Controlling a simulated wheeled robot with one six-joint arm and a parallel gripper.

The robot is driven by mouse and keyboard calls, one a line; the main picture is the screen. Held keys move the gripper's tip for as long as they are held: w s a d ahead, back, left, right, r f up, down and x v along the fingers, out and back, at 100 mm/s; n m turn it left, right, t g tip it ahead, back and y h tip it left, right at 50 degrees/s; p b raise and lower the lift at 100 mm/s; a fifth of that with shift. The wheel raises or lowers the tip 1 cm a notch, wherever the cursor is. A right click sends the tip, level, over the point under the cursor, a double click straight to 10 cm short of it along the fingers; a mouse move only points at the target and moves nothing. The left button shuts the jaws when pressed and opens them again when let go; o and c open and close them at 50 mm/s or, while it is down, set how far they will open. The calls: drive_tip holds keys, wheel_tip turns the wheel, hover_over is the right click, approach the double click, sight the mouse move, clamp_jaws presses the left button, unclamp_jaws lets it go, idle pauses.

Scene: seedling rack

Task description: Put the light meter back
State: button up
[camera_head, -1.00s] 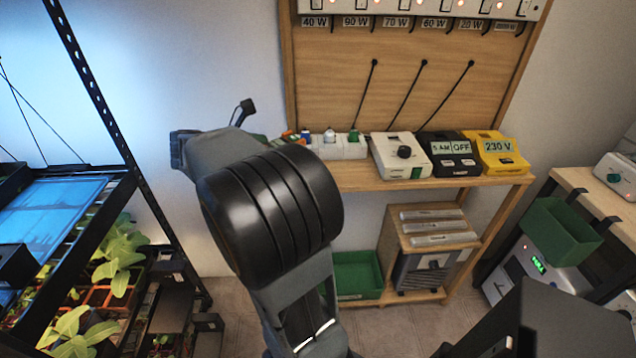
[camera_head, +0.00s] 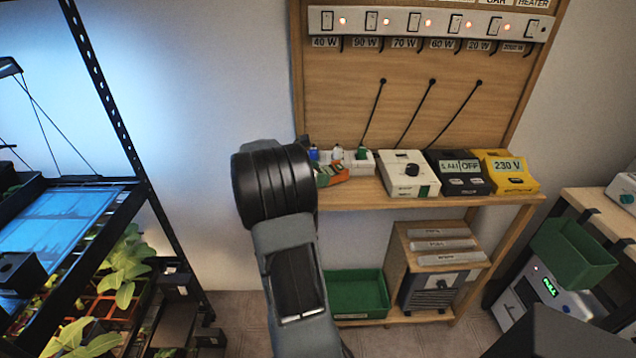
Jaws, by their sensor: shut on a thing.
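The light meter cannot be made out in this view. My gripper is not visible either; my own arm, with its black ribbed joint, stands in front of where its end is. I cannot see what the jaws hold. The wooden bench shelf (camera_head: 420,199) runs to the right of my arm's upper end. Small orange and green items (camera_head: 331,173) lie on its left end, close beside the arm, partly hidden; I cannot tell what they are.
A power strip (camera_head: 362,161), a white dial box (camera_head: 407,174), a black timer (camera_head: 458,172) and a yellow 230 V unit (camera_head: 507,171) line the shelf. A green tray (camera_head: 357,293) sits below. A plant rack (camera_head: 105,90) stands left, a green bin (camera_head: 570,253) right.

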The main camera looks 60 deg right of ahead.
drive_tip(key=shift+w+d+f, duration=0.1)
drive_tip(key=shift+d+f, duration=0.3)
drive_tip(key=shift+f, duration=0.05)
wheel_tip(320, 180, down, 4)
drive_tip(key=shift+d+r, duration=0.15)
drive_tip(key=shift+r, duration=0.1)
drive_tip(key=shift+f+b, duration=0.25)
drive_tip(key=shift+b, duration=0.05)
drive_tip(key=o, duration=1.1)
drive_tip(key=shift+r, duration=0.1)
drive_tip(key=shift+o, duration=0.2)
